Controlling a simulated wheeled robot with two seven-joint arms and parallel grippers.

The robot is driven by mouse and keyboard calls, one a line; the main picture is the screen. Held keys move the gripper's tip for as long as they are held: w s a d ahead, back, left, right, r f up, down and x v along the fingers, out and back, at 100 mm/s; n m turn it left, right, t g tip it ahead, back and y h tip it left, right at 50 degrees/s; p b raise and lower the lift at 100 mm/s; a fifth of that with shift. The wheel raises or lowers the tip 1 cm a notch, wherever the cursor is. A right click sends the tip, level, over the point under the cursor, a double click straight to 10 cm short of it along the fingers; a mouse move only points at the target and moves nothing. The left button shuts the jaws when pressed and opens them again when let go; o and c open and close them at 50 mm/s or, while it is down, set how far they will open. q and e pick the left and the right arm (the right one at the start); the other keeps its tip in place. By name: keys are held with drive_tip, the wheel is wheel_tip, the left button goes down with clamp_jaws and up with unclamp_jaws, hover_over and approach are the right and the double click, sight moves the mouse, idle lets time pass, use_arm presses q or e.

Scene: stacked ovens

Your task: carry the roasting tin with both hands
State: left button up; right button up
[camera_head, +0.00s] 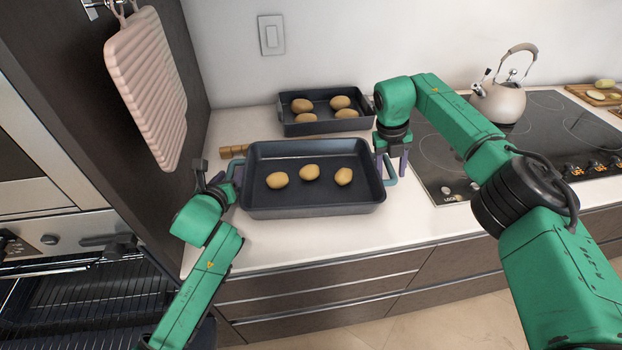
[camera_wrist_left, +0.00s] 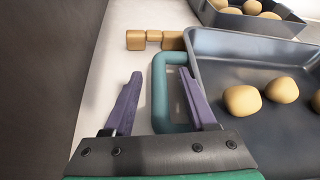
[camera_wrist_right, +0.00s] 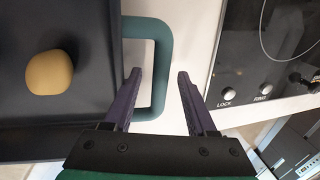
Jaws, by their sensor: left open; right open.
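The dark roasting tin (camera_head: 312,199) sits on the white counter with three potatoes (camera_head: 309,172) in it. It has a teal loop handle at each end. My left gripper (camera_head: 220,184) is at the left handle; in the left wrist view its open purple fingers (camera_wrist_left: 160,100) lie either side of the handle's outer bar (camera_wrist_left: 158,95). My right gripper (camera_head: 394,167) is at the right handle (camera_head: 390,172); in the right wrist view its open fingers (camera_wrist_right: 158,92) lie either side of the handle's outer bar (camera_wrist_right: 163,65). Neither gripper is shut on a handle.
A second dark tin (camera_head: 328,127) with several potatoes stands behind, close to the first. A wooden object (camera_head: 234,151) lies at the back left. The hob (camera_head: 450,150) with a kettle (camera_head: 499,101) is on the right. A dark cabinet side with a pink hanging mat (camera_head: 147,85) is at the left.

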use_arm(q)
clamp_jaws()
use_arm(e)
clamp_jaws()
idle(0.9)
